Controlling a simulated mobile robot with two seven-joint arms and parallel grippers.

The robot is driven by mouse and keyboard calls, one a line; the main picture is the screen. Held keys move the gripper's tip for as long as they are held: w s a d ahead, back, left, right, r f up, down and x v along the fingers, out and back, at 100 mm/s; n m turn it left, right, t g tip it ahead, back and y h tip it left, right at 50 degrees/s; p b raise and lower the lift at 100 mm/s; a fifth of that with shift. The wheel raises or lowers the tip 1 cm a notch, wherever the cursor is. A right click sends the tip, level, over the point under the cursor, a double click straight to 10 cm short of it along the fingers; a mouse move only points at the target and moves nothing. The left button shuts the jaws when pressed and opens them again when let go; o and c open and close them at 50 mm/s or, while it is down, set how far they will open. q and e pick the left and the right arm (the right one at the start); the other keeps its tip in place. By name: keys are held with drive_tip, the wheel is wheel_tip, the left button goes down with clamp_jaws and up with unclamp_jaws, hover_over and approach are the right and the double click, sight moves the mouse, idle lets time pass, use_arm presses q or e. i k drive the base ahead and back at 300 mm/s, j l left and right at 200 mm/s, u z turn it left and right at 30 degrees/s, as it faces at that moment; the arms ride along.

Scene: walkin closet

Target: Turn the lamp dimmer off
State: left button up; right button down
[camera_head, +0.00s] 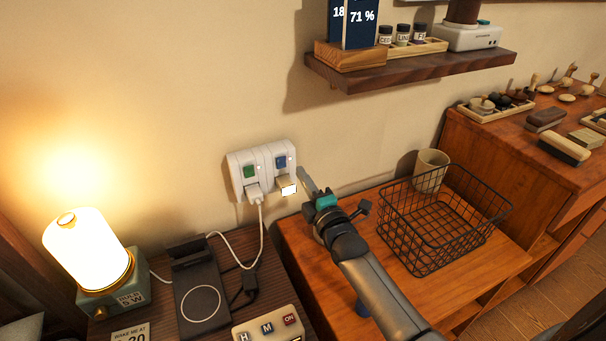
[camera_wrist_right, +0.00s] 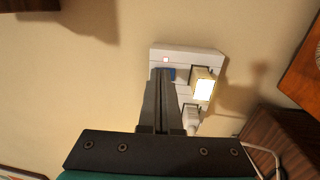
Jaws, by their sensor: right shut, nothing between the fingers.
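A lit lamp (camera_head: 88,248) with a glowing white shade and a green base stands at the left; a small round disc is on its top. I cannot tell which part is the dimmer. My right gripper (camera_head: 308,182) is shut and empty, just right of the plate. My left gripper is out of view.
A wall shelf (camera_head: 420,70) hangs above. A black wire basket (camera_head: 430,235) and a beige cup (camera_head: 431,170) stand on the wooden cabinet to the right. A dark charging stand (camera_head: 200,295) and a beige box (camera_head: 268,325) with buttons sit near the lamp.

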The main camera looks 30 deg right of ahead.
sight(101, 312)
drive_tip(key=k+j, duration=0.1)
drive_tip(key=k, duration=0.55)
drive_tip(key=k+j, duration=0.15)
drive_tip(key=k, duration=0.5)
